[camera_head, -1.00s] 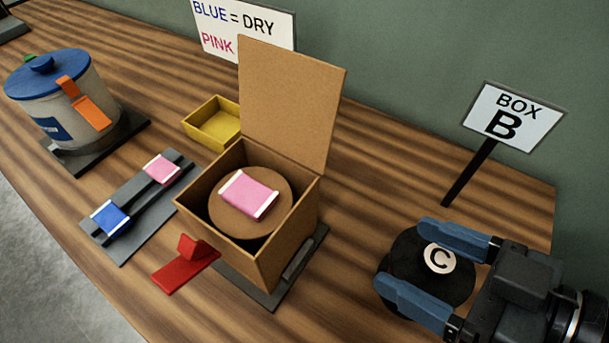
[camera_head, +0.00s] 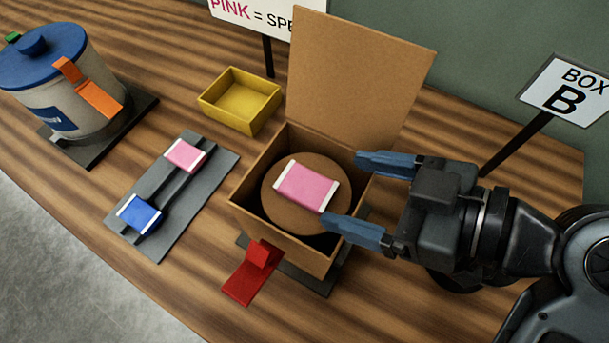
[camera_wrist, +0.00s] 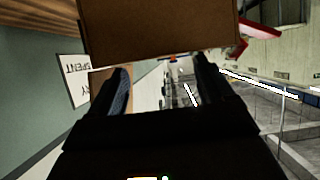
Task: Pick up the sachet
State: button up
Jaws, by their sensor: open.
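A pink sachet with white ends (camera_head: 306,187) lies on a round brown disc (camera_head: 285,221) inside the open cardboard box (camera_head: 295,248). Two more sachets lie on a grey rack (camera_head: 186,218) to the left: a pink one (camera_head: 185,155) and a blue one (camera_head: 139,214). My gripper (camera_head: 342,193) is open at the right side of the box, its fingers pointing left toward the sachet in the box. I see nothing between the fingers. In the wrist view, my gripper's fingers (camera_wrist: 162,88) are apart and a brown cardboard surface (camera_wrist: 160,30) fills the top; no sachet shows there.
The box's raised lid (camera_head: 355,75) stands behind the gripper. A red piece (camera_head: 252,275) is at the box's front, a yellow bin (camera_head: 241,100) behind left, a blue-lidded canister (camera_head: 55,85) far left. Signs stand at the back, including BOX B (camera_head: 568,90).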

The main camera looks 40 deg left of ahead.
aim_at(312, 188)
jog(key=x, duration=0.1)
jog(key=p+x, duration=0.1)
jog(key=x, duration=0.3)
jog(key=shift+s+f+p, duration=0.15)
jog(key=shift+s+p, duration=0.15)
jog(key=shift+s, duration=0.05)
jog(key=shift+a+f, duration=0.3)
jog(key=shift+f, duration=0.1)
jog(key=c, duration=1)
